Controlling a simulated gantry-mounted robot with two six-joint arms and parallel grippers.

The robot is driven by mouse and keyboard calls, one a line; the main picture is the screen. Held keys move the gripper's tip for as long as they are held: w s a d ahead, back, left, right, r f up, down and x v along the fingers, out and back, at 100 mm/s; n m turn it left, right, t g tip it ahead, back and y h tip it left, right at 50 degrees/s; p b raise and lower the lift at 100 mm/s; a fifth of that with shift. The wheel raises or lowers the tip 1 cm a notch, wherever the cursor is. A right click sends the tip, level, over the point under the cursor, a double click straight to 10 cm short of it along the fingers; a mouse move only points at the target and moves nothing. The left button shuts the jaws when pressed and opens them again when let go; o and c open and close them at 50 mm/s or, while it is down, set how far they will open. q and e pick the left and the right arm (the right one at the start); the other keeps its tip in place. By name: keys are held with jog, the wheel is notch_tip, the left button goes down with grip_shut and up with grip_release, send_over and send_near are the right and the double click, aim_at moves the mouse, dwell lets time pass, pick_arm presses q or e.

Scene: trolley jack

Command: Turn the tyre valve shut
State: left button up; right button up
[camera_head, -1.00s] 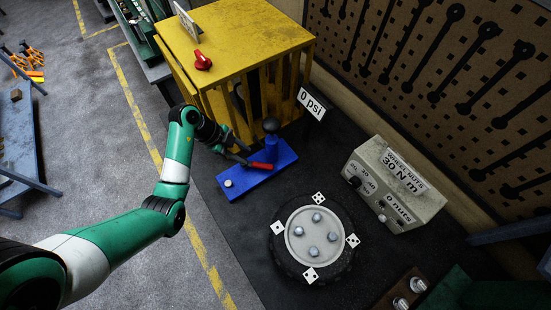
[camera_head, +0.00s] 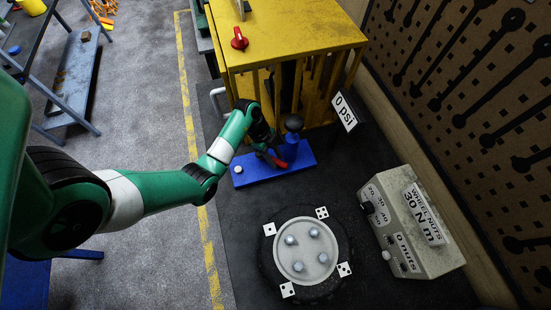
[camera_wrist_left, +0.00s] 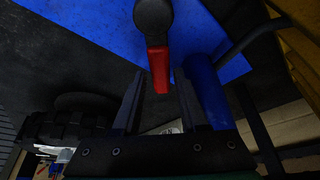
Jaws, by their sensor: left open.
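A red handle (camera_head: 281,163) lies low over a blue base plate (camera_head: 245,176) beside a blue post. In the left wrist view the red handle (camera_wrist_left: 159,70) runs out from a dark round hub (camera_wrist_left: 153,18), its end between my finger tips. A red knob (camera_head: 239,38) sits on top of the yellow cabinet. No label shows which one is the tyre valve. My left gripper (camera_head: 272,157) is at the red handle, fingers open on either side of it, with gaps visible. A sign (camera_head: 344,111) reads 0 psi. My right gripper is out of view.
The yellow cabinet (camera_head: 290,45) stands right behind the blue base. A blue post (camera_wrist_left: 207,90) is close beside my finger. A wheel (camera_head: 306,252) with several nuts lies in front. A grey box (camera_head: 425,230) with dials stands right. Open floor lies left.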

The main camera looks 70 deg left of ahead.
pick_arm(q)
jog(key=shift+w+f, duration=0.1)
grip_shut()
dwell(1.4)
